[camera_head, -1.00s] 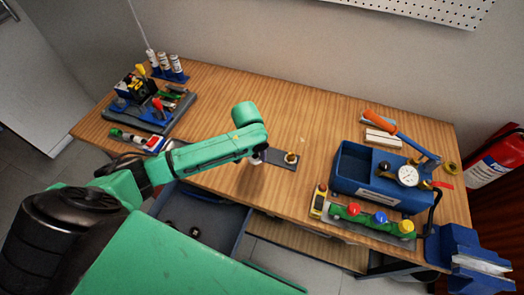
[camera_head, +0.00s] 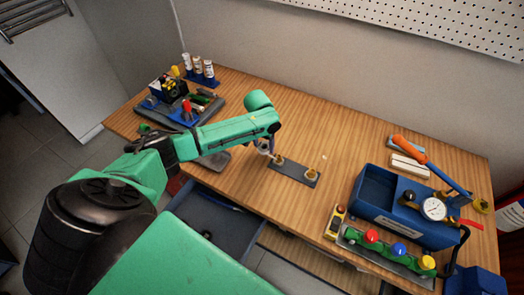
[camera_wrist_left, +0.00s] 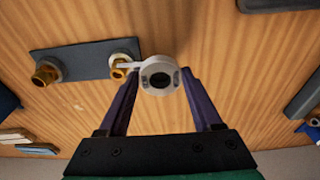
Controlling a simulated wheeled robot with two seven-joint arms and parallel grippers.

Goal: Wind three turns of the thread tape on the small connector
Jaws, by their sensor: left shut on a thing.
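My left gripper (camera_head: 266,149) is shut on a white roll of thread tape (camera_wrist_left: 159,75), held between its fingertips in the left wrist view. A short white tail runs from the roll to the near brass connector (camera_wrist_left: 120,70), which looks like the smaller one. It also shows in the head view (camera_head: 279,160), just right of the gripper. A second, larger-looking brass connector (camera_head: 311,173) stands at the other end of the dark plate (camera_head: 294,171). Whether tape lies around the near connector is too small to tell. My right gripper is out of view.
A tool tray (camera_head: 186,112) sits back left. An open drawer (camera_head: 213,222) lies below the front edge.

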